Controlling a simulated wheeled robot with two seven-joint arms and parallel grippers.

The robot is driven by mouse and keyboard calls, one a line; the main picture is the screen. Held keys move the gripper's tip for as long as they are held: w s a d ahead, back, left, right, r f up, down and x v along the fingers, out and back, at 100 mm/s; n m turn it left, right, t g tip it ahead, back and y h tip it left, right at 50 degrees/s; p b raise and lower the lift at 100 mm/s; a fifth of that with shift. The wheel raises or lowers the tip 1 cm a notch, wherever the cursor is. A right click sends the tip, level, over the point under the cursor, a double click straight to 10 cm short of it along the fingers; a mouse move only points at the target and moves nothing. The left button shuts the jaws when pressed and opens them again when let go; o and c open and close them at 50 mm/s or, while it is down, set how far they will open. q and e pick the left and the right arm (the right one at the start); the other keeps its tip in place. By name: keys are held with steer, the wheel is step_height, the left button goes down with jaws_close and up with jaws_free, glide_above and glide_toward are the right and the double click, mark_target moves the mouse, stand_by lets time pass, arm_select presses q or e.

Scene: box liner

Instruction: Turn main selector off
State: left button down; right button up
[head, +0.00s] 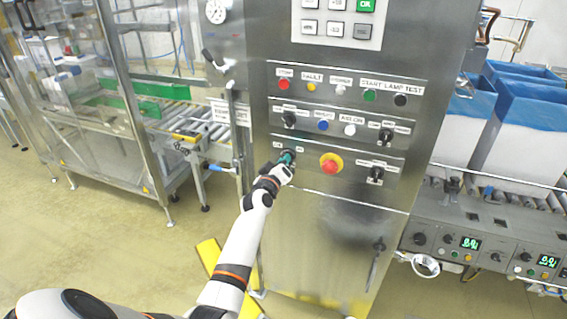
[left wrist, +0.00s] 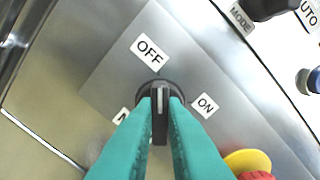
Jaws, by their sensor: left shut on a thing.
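The main selector (left wrist: 160,98) is a black rotary knob with a white pointer line. Its pointer line points up in the left wrist view, close to the direction of the OFF label (left wrist: 150,52). The ON label (left wrist: 205,105) lies to its right. Another label, at its lower left, is partly hidden by a finger. My left gripper (left wrist: 159,125) has its teal fingers on both sides of the knob's handle and is shut on it. In the head view my left gripper (head: 286,159) reaches the lower panel row and hides the knob. My right gripper is not in view.
A red emergency button (head: 329,165) with a yellow collar sits just right of the selector. Another black knob (head: 376,174) is further right. Above are rows of switches and lamps (head: 323,125). A conveyor (head: 190,140) stands left, and blue-lined boxes (head: 520,100) stand right.

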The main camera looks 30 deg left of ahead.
arm_select(q)
steer(key=shift+n, duration=0.4)
steer(key=c, duration=1.5)
jaws_free()
steer(key=b+v, duration=0.1)
steer(key=v, duration=1.1)
steer(key=shift+s+f, duration=0.1)
